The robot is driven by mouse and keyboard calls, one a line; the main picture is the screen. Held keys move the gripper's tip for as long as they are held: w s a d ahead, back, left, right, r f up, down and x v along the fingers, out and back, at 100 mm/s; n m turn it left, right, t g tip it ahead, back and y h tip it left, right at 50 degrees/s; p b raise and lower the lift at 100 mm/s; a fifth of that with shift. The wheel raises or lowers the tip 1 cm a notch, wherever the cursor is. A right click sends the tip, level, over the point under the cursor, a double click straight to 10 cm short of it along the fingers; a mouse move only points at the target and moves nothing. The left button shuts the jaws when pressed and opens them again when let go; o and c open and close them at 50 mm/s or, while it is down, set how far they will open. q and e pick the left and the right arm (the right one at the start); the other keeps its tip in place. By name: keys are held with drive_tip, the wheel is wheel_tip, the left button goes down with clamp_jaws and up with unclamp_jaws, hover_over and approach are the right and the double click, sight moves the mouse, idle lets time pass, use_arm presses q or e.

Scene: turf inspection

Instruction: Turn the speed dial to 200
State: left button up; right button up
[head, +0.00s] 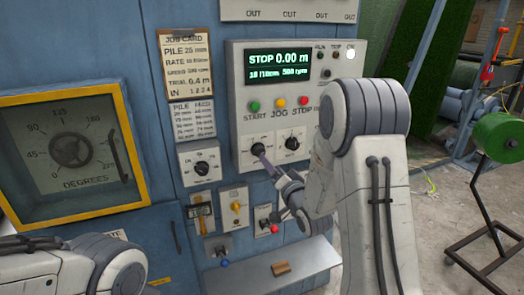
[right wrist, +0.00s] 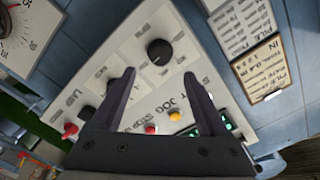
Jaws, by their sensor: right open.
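The control panel (head: 238,125) is a pale box on the blue wall. Two black dials sit side by side low on it: a left dial (head: 258,149) and a right dial (head: 291,143). Their labels are too small to read, so I cannot tell which is the speed dial. My right gripper (head: 265,157) is at the left dial. In the right wrist view, my gripper (right wrist: 120,85) is open, with the left dial (right wrist: 160,52) ahead of the fingertips, not gripped. The right dial (right wrist: 87,112) is partly hidden by a finger. My left gripper is out of view.
A display (head: 277,67) reads "STOP 0.00 m" above green, yellow and red buttons. A job card (head: 185,75) and another dial box (head: 203,168) are to the left. Switch boxes (head: 236,207) and a grey shelf (head: 285,268) lie below.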

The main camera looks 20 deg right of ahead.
sight(261, 152)
drive_tip(key=w+p, duration=0.3)
drive_tip(key=w, duration=0.4)
drive_tip(key=shift+w+a+r, duration=0.1)
drive_tip(key=shift+w+a, duration=0.05)
drive_tip(key=shift+w, duration=0.55)
clamp_jaws()
